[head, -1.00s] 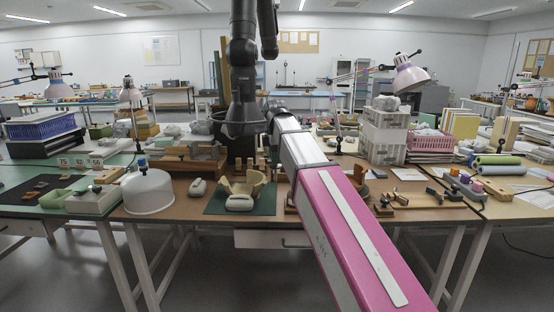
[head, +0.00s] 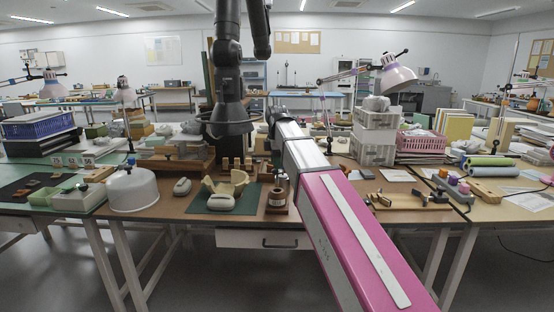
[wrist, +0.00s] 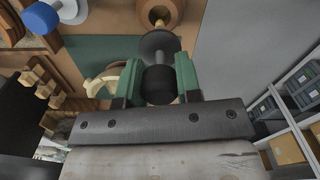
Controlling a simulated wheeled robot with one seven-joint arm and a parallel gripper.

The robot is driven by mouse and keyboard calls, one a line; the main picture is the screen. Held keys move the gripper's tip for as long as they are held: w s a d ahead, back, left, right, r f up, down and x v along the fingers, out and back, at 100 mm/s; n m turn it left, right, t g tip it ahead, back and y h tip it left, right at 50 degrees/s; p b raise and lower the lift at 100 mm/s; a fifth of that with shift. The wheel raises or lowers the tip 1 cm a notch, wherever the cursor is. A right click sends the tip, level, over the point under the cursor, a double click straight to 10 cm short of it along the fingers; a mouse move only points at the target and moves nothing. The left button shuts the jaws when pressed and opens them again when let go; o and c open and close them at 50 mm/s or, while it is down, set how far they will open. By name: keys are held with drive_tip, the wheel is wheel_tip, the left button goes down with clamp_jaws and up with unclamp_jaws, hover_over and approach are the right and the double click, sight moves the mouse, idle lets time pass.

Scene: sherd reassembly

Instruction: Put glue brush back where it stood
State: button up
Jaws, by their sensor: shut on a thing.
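My gripper (wrist: 156,66) has green fingers. In the wrist view it is shut on the glue brush (wrist: 158,85), whose dark round end faces the camera, with a grey disc-like part beyond it. In the head view the brown pot (head: 277,199) stands on the bench right of the green mat (head: 215,207), beside my pink arm. The gripper and brush cannot be made out clearly there.
Pale curved sherds (head: 238,180) sit on the mat. A white drum (head: 133,190) with a blue knob stands at left; the blue knob (wrist: 42,15) shows in the wrist view. Wooden pegs (head: 237,163) stand behind the mat. A wooden clamp piece (head: 398,201) lies right.

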sight(277, 179)
drive_tip(key=shift+f, duration=3.5)
drive_tip(key=shift+f, duration=0.3)
drive_tip(key=o, duration=0.8)
drive_tip(key=shift+r, duration=0.1)
wheel_tip(277, 179, up, 11)
drive_tip(key=shift+f, duration=0.2)
